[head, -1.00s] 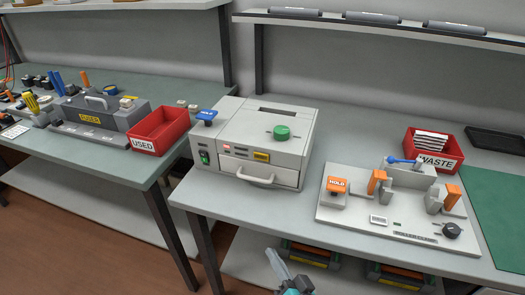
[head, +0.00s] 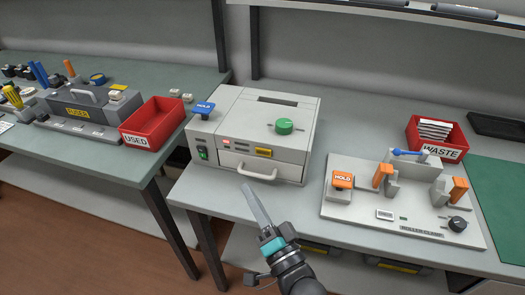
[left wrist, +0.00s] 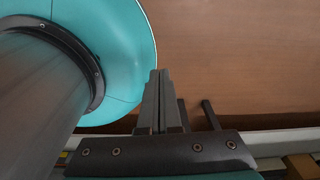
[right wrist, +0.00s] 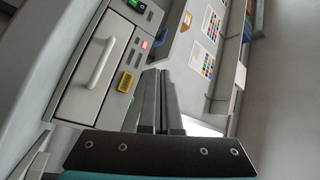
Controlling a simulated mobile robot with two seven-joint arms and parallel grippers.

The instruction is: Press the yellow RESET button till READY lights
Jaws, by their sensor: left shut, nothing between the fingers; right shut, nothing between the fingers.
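The yellow button (head: 264,152) is on the front of the grey box-shaped machine (head: 228,146), right of its small indicator lights (head: 231,143). Its lettering is too small to read. The button also shows in the right wrist view (right wrist: 126,82), left of the fingers. One indicator (right wrist: 146,44) glows red; I cannot read which label it carries. My right gripper (head: 246,188) is shut and empty, in front of the machine, below and left of the button and apart from it. My left gripper (left wrist: 158,75) is shut and empty in the left wrist view, above the brown floor.
The drawer handle (head: 258,174) sticks out below the button. A green knob (head: 285,126) and a blue HOLD piece (head: 204,108) are on the machine. The roller clamp fixture (head: 400,225) stands to the right, the red USED bin (head: 153,124) to the left.

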